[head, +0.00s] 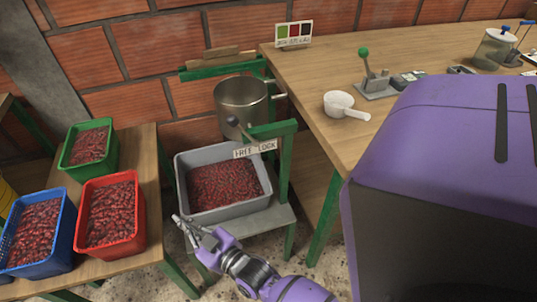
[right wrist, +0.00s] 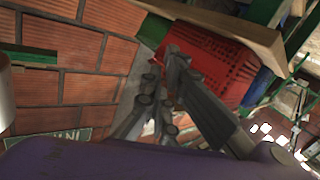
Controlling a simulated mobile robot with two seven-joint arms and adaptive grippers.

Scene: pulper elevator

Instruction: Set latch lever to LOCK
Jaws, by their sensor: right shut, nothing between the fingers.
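The latch lever (head: 239,126) is a grey bar with a round knob, on a green post beside the hanging metal pot. Its knob end points left, toward the FREE side of the white FREE LOCK label (head: 254,149) below it. My right gripper (head: 181,223) is shut and empty, low in front of the grey bin, below and left of the lever and apart from it. Its fingers also show in the right wrist view (right wrist: 160,85), in front of a red crate; the lever cannot be made out there. My left gripper is not in view.
A grey bin (head: 214,216) of red cherries sits on a low green-framed stand. Green (head: 77,167), red (head: 139,244) and blue (head: 69,263) crates stand on the left table. A metal pot (head: 243,91) hangs above the bin. A wooden table (head: 330,70) is at right.

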